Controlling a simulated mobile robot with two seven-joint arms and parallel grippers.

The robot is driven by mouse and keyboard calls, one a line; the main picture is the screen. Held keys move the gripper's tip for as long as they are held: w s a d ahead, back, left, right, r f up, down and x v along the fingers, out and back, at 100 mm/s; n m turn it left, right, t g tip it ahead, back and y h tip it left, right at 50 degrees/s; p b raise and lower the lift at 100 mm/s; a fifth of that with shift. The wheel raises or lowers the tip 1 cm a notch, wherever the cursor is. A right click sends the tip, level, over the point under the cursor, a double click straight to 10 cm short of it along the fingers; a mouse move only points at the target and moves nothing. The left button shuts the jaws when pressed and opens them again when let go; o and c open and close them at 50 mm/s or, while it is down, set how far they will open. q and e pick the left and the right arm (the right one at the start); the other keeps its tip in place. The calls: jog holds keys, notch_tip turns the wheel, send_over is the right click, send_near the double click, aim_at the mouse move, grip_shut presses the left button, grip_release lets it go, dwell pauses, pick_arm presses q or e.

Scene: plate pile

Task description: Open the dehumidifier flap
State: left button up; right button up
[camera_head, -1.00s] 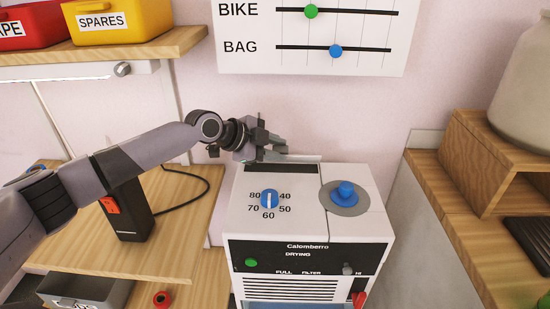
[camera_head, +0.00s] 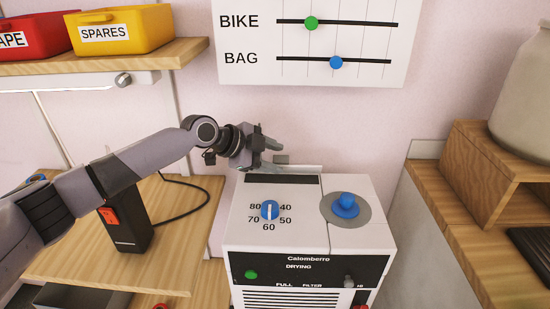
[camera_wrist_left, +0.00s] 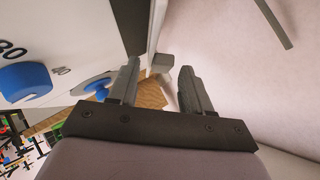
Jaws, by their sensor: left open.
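The dehumidifier (camera_head: 300,235) is a white box with a blue numbered dial (camera_head: 270,210), a blue knob (camera_head: 346,205) and a dark front panel. At the back of its top, a dark slot shows in front of a thin pale flap (camera_head: 305,168), seen nearly edge-on. A small grey tab (camera_head: 281,159) sticks up from the flap. My left gripper (camera_head: 272,158) is open at the flap's left end. In the left wrist view, the tab (camera_wrist_left: 161,63) lies ahead between the open fingers (camera_wrist_left: 158,88); contact is unclear. My right gripper is not seen.
A wall board (camera_head: 310,45) with sliders hangs above. A wooden shelf (camera_head: 110,60) holds red and yellow bins at left. A black device (camera_head: 125,225) with a cable stands on the left table. A wooden counter (camera_head: 465,235) stands at right. The wall is close behind the flap.

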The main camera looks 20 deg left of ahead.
pick_arm(q)
jog(key=v, duration=0.6)
dwell(0.5)
